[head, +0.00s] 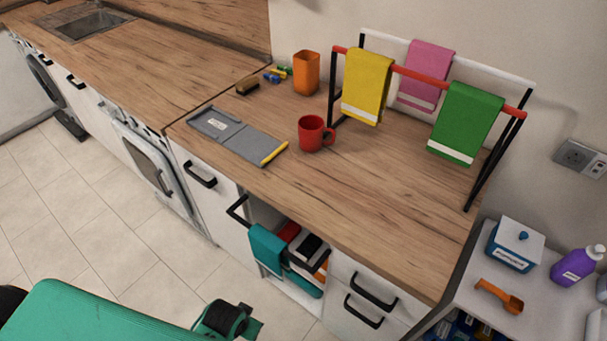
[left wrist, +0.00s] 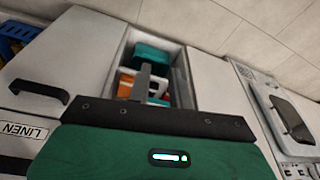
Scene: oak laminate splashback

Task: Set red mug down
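The red mug (head: 311,134) stands upright on the wooden counter (head: 375,190), with its handle to the right. It is just right of a flat grey board (head: 232,138) and apart from it. No gripper touches the mug. In the left wrist view my left gripper (left wrist: 146,72) shows as one narrow grey piece at the middle of its dark bar. Its fingers look shut together, with nothing visible between them. It is in front of the opened cabinet compartment, away from the mug. The mug is not in the left wrist view. My right gripper is not in view.
A towel rack (head: 430,76) with yellow, pink and green towels stands behind the mug. An orange cup (head: 306,73), a brush (head: 247,86) and small coloured pieces are at the back. An open compartment (head: 266,215) holds folded cloths. The counter's right front is clear.

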